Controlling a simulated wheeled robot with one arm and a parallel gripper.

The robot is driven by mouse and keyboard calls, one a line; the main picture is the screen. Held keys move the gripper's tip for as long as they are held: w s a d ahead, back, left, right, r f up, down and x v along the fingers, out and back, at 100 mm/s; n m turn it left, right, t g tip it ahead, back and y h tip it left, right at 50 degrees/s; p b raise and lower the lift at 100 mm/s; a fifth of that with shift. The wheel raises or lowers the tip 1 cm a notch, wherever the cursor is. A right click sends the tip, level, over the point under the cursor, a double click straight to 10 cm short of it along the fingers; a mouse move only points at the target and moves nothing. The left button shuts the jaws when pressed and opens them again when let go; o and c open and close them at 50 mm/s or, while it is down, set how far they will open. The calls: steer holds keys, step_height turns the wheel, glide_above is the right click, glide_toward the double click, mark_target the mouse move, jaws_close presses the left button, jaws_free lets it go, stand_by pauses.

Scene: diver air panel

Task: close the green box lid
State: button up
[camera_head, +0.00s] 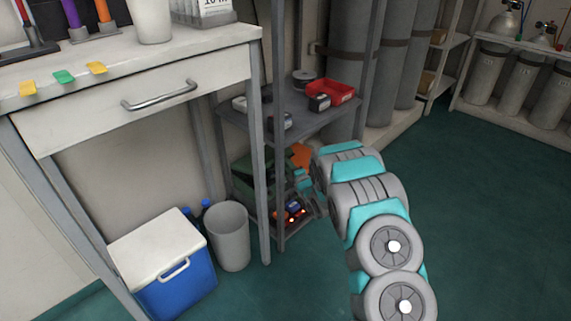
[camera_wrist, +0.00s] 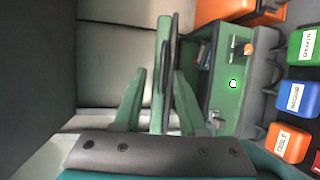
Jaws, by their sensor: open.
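The green box (camera_wrist: 228,75) is at the right of centre in the wrist view, with latches and a white round mark on its front. Its lid (camera_wrist: 162,60) stands open, seen nearly edge-on, and a dark interior shows. My gripper (camera_wrist: 160,78) is open, with one finger on each side of the lid's lower part; I cannot tell whether either finger touches it. In the head view the green box (camera_head: 252,172) is on the lower shelf, partly hidden by a shelf post. My gripper (camera_head: 307,186) is beside the shelf there, its fingers hard to make out.
An orange box (camera_wrist: 228,8) lies beyond the green box. A dark rack with labelled green, blue and orange blocks (camera_wrist: 296,97) is close on the right. The grey shelf post (camera_head: 279,130) and upper shelf (camera_head: 325,122) bound the space. Open floor (camera_head: 470,200) lies right.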

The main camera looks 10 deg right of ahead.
steer(key=x, duration=0.3)
steer(key=shift+w, duration=0.1)
jaws_close()
steer(key=shift+f, duration=0.1)
stand_by(1.4)
